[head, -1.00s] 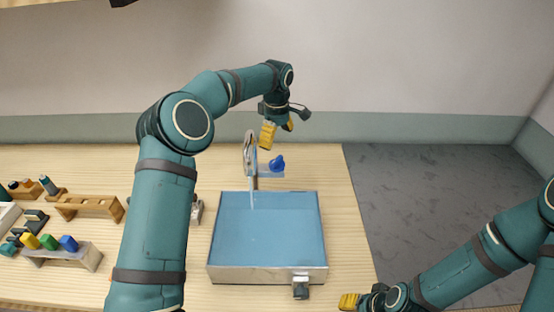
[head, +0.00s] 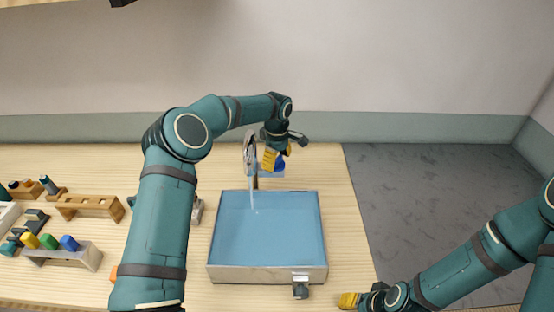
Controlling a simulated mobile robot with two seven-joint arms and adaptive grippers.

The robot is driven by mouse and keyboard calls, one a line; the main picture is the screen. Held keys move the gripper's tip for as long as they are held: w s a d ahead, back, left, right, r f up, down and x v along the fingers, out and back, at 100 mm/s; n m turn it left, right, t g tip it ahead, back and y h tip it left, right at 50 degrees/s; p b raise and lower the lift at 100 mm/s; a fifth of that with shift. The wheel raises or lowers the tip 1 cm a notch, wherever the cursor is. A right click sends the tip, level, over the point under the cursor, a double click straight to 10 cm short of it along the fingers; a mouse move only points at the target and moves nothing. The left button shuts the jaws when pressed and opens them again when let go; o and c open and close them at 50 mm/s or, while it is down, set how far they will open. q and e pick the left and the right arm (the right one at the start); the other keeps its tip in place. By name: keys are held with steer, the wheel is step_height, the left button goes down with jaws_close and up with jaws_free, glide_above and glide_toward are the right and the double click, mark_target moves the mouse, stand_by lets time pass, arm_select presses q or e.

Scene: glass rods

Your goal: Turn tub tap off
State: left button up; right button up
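The tub (head: 318,235) is a shallow square basin filled with blue water. A grey curved tap spout (head: 250,150) stands behind it, and a thin stream of water (head: 252,195) falls from it into the tub. The blue tap handle (head: 280,164) is right of the spout, partly hidden by my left gripper. My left gripper (head: 275,158) points down with yellow fingertips at the handle, one finger to its left; I cannot tell whether they touch or how far they are open. My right gripper (head: 350,300) is low at the right, its yellow fingertips near the table's edge, opening unclear.
A wooden rack (head: 90,204) and a holder with yellow, green and blue pieces (head: 62,254) are on the table's left. A grey fitting (head: 300,285) is on the tub's front. The table's right edge drops to grey floor.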

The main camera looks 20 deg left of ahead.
arm_select(q)
steer(key=c, duration=0.7)
steer(key=m, duration=0.5)
steer(key=shift+r+m, duration=0.1)
steer(key=shift+m, duration=0.2)
steer(key=m, duration=0.5)
steer(key=shift+w+m, duration=0.1)
steer(key=shift+m, duration=0.2)
steer(key=o, duration=1.2)
